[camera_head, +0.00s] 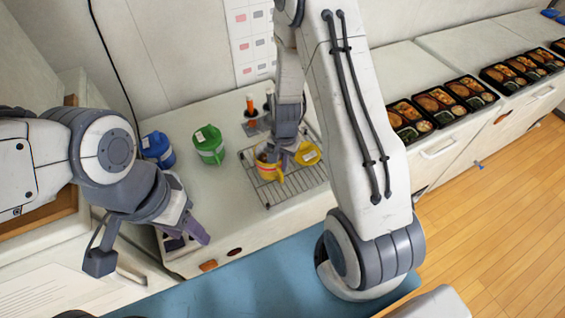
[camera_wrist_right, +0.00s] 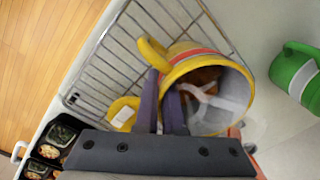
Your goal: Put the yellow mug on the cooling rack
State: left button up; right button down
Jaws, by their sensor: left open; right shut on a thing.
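The yellow mug (camera_head: 268,171) is at the cooling rack's left part in the head view. In the right wrist view the mug (camera_wrist_right: 208,88) is tilted toward the camera, showing its inside, an orange-red band and its handle. My right gripper (camera_head: 270,153) is shut on its wall, with purple fingers (camera_wrist_right: 163,100) at the rim. The wire cooling rack (camera_head: 296,186) lies beneath; it also shows in the wrist view (camera_wrist_right: 100,75). I cannot tell whether the mug touches the wires. My left gripper (camera_head: 190,228) is open and empty at the counter's front left.
A second yellow item (camera_head: 308,154) with a white label is on the rack, right of the mug. A green mug (camera_head: 209,145) and a blue mug (camera_head: 157,148) stand left. An orange bottle (camera_head: 251,106) stands behind. Bento trays (camera_head: 409,121) line the right counter.

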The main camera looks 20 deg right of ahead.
jog(key=c, duration=1)
grip_release()
jog(key=shift+c, duration=0.2)
jog(key=shift+r+p, duration=0.3)
jog(key=shift+r, duration=0.05)
notch_tip(320, 180, up, 11)
jog(key=b, duration=0.1)
jog(key=s+a+r+n, duration=0.6)
jog(key=a+r+n, duration=0.1)
jog(key=a, duration=0.3)
jog(key=s+a+r+n, duration=0.2)
jog(key=s+a+n, duration=0.1)
jog(key=s+n, duration=0.2)
jog(key=s+a+r+n, duration=0.2)
jog(key=s+n, duration=0.3)
jog(key=s, duration=0.4)
jog(key=shift+s+a+y, duration=0.3)
jog(key=shift+a, duration=0.5)
